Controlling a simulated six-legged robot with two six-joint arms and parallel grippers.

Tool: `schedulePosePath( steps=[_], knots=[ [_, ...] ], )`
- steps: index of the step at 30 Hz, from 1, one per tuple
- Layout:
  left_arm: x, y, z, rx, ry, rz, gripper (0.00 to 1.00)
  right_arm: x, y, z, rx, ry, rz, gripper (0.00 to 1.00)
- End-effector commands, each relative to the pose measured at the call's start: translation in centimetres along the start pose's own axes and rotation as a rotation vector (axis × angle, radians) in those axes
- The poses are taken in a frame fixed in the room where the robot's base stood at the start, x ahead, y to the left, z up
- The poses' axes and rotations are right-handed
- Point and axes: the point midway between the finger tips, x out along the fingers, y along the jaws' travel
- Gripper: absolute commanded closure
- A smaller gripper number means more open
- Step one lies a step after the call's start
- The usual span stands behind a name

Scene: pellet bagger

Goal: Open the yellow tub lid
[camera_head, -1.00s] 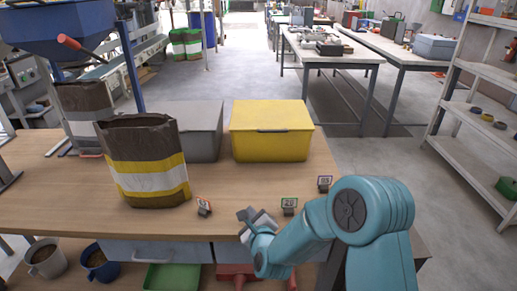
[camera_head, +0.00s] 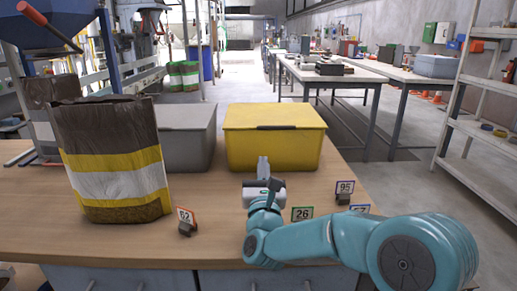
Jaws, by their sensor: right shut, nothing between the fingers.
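The yellow tub (camera_head: 272,150) stands toward the back of the wooden table. Its yellow lid (camera_head: 262,112) is on and closed, with a dark handle (camera_head: 290,127) along the front edge. My right gripper (camera_head: 263,162) is shut and empty in front of the tub, pointing toward it. It overlaps the tub's lower front in the picture; I cannot tell whether they touch. My teal right arm comes in from the right. My left gripper is not in view.
A grey tub (camera_head: 186,140) stands just left of the yellow tub. A large open bag (camera_head: 112,160) is at the left. Number cards (camera_head: 185,217), (camera_head: 302,214) and (camera_head: 345,188) stand on the wooden table (camera_head: 130,238) near the front. Drawers are below the front edge.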

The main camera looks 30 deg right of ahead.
Motion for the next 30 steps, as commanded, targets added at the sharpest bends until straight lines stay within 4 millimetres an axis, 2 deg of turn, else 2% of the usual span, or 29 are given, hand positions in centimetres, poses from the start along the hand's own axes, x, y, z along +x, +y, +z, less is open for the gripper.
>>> schedulePosePath(
  steps=[5, 12, 18, 22, 30],
  knots=[
    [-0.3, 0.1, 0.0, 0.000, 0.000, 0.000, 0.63, 1.7, -0.1, 0.3, 0.002, -0.001, -0.004, 1.00],
    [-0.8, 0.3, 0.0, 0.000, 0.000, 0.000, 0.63, 6.1, -0.1, 0.3, 0.000, -0.001, -0.001, 1.00],
    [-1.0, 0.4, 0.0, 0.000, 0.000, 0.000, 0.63, 8.7, 0.1, 0.2, 0.001, 0.001, 0.001, 1.00],
    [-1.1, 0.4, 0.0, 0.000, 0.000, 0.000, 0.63, 9.5, 0.1, 0.1, 0.001, 0.001, 0.002, 1.00],
    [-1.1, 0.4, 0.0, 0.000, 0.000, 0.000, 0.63, 9.7, 0.2, 0.0, 0.000, 0.002, 0.003, 1.00]
  ],
)
